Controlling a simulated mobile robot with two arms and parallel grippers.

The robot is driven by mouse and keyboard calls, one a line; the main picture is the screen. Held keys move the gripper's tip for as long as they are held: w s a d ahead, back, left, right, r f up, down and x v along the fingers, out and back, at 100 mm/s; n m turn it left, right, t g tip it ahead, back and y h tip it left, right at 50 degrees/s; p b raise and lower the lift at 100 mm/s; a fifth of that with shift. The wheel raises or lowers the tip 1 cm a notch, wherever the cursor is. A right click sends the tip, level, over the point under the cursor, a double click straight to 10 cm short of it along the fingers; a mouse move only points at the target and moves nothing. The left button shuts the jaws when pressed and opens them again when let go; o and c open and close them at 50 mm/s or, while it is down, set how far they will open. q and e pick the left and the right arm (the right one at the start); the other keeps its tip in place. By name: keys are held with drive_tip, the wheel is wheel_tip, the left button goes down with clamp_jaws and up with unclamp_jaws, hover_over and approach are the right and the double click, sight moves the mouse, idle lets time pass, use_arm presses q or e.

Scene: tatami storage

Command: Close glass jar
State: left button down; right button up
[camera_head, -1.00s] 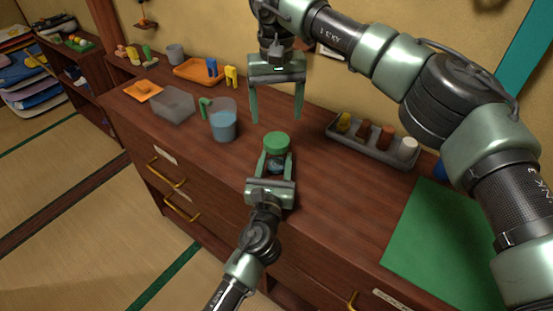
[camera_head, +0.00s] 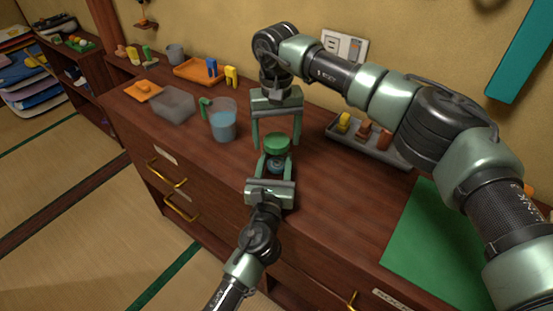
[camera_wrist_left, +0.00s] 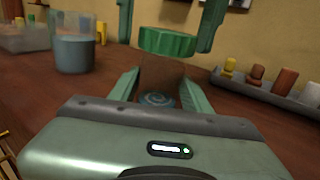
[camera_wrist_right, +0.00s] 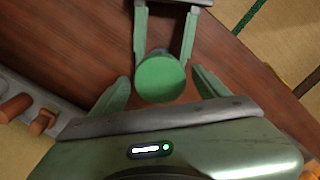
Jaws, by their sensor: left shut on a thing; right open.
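The glass jar (camera_head: 275,167) stands on the brown cabinet top with something bluish inside. A round green lid (camera_head: 277,142) is on top of it; I cannot tell how tightly it sits. My left gripper (camera_head: 275,158) is shut on the jar from the front. In the left wrist view, the lid (camera_wrist_left: 167,42) is above the left fingers and the jar's bluish contents (camera_wrist_left: 157,100) are between them. My right gripper (camera_head: 276,137) is open, coming down from behind and above. In the right wrist view, the lid (camera_wrist_right: 160,77) appears centred between its fingers, with gaps both sides.
A measuring cup of blue liquid (camera_head: 223,124) and a clear bin (camera_head: 173,104) stand to the left. A grey tray of small bottles (camera_head: 350,144) is to the right. A green mat (camera_head: 435,245) lies front right.

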drive_tip(key=c, duration=1.5)
